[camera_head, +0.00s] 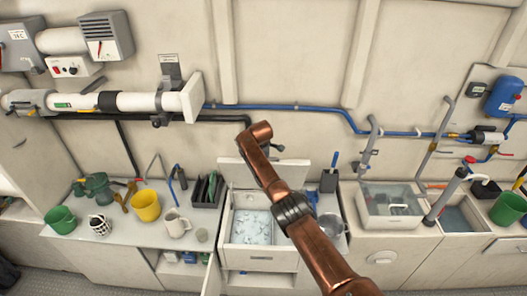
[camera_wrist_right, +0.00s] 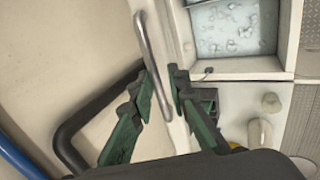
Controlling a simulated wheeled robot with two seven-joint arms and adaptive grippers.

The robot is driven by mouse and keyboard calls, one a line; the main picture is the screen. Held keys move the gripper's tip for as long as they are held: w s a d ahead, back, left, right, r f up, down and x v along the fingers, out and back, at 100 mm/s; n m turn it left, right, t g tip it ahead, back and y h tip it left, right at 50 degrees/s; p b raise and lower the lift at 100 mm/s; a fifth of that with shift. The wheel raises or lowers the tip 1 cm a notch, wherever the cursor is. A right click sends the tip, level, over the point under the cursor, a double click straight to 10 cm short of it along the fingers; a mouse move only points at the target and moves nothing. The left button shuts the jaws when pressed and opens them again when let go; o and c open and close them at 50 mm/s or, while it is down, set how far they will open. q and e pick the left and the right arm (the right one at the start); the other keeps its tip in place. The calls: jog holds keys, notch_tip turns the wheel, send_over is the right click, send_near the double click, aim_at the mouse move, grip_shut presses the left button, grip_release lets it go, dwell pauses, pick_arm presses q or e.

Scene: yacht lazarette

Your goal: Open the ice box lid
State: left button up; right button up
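The ice box (camera_head: 229,222) is in the middle of the counter in the head view, with ice (camera_head: 251,228) showing inside. Its pale lid (camera_head: 238,174) stands raised at the back of the opening, partly hidden by my copper right arm. In the right wrist view the lid (camera_wrist_right: 179,48) appears nearly edge-on, with a grey bar handle (camera_wrist_right: 152,50) along it. My right gripper (camera_wrist_right: 162,76) has its green fingers apart, one each side of the handle's lower part; I cannot tell whether they touch it. My left gripper is not in view.
A pitcher (camera_head: 176,224), a yellow bucket (camera_head: 145,206) and a dark rack (camera_head: 206,190) stand left of the ice box. A metal pot (camera_head: 331,228) and a clear-lidded sink (camera_head: 390,206) are to the right. Pipes (camera_head: 290,107) run along the wall behind.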

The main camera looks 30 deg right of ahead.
jog(key=v, duration=1)
jog(key=shift+s+d+r, duration=0.1)
jog(key=shift+s, duration=0.05)
